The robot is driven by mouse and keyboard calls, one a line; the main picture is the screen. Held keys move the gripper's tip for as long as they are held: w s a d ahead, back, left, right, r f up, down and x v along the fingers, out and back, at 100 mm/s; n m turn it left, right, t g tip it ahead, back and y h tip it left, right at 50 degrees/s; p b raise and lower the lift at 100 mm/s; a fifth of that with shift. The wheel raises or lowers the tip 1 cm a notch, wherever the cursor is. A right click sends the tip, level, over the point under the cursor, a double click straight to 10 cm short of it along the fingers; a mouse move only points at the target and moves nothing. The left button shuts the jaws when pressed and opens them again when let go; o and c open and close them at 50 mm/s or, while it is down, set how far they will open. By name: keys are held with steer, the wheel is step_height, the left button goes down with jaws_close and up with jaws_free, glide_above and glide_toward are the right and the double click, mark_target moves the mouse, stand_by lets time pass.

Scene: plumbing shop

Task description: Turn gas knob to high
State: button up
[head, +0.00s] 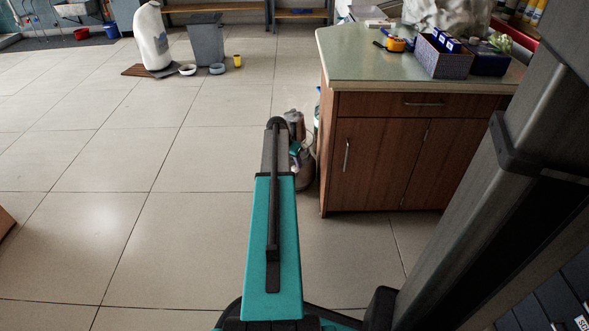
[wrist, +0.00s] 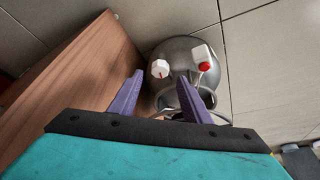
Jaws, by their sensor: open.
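A round grey metal tank (wrist: 178,50) stands on the floor in the wrist view, seen from above. On its top are a white knob (wrist: 160,68) with a small red mark and a second white fitting (wrist: 203,57) with a red end. I cannot tell the knob's setting. My gripper (wrist: 159,77) has two purple fingers spread apart with nothing held. The white knob shows near the gap between the fingertips; I cannot tell whether they touch the tank. In the head view, my arm partly hides the small cluttered area beside the cabinet.
A wooden cabinet (head: 374,160) with a green top stands on the right. Its wooden side (wrist: 85,70) is close to the tank in the wrist view. A grey bin (head: 206,42) and a white object (head: 153,38) stand far back. Tiled floor on the left is clear.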

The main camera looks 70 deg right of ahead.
mark_target(295, 167)
steer(key=shift+b+x, duration=0.7)
steer(key=shift+x, duration=1.5)
steer(key=shift+c, duration=0.2)
steer(key=c, duration=1)
